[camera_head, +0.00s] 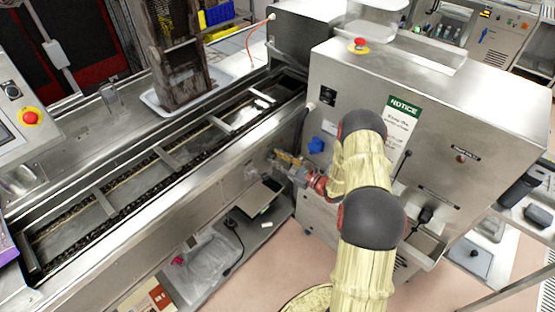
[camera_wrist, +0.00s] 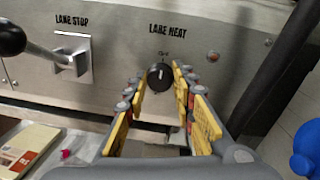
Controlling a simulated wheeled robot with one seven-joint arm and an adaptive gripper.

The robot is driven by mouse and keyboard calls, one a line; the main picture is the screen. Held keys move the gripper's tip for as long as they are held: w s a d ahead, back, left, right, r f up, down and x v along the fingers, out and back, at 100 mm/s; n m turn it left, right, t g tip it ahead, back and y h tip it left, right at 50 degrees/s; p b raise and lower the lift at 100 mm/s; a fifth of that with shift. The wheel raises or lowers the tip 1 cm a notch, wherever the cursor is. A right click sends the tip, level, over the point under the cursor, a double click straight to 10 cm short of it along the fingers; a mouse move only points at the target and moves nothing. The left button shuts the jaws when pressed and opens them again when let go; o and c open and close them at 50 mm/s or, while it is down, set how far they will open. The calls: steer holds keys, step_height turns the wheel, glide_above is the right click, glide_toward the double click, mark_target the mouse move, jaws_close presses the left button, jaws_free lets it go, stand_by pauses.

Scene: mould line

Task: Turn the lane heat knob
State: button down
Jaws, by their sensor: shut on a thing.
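The lane heat knob (camera_wrist: 159,76) is a round black knob with a pale pointer mark, on the steel panel under the words "LANE HEAT". Its pointer stands about upright. My gripper (camera_wrist: 160,84) has its yellow-padded fingers on either side of the knob and is shut on it. In the head view my gripper (camera_head: 284,163) reaches the side of the long steel lane, and the knob is hidden there.
The lane stop lever (camera_wrist: 45,52) with a black ball sticks out left of the knob. A steel cabinet (camera_head: 350,85) with a green notice stands beside my arm. A low shelf (camera_head: 225,255) holds a clear bag.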

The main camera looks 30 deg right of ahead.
steer(key=shift+m, duration=0.4)
steer(key=m, duration=0.5)
steer(key=shift+m, duration=0.3)
steer(key=m+p, duration=0.1)
steer(key=m, duration=0.4)
steer(key=shift+d+m+t, duration=0.1)
steer(key=shift+m+t, duration=0.2)
steer(key=m+p, duration=0.1)
steer(key=m, duration=0.5)
steer(key=shift+f+m+h+p, duration=0.1)
steer(key=shift+m+h+p, duration=0.2)
steer(key=shift+m, duration=0.1)
steer(key=m+p, duration=0.1)
steer(key=m, duration=0.4)
steer(key=shift+f+m+h, duration=0.1)
steer(key=shift+m+h, duration=0.3)
steer(key=c, duration=1.5)
jaws_free()
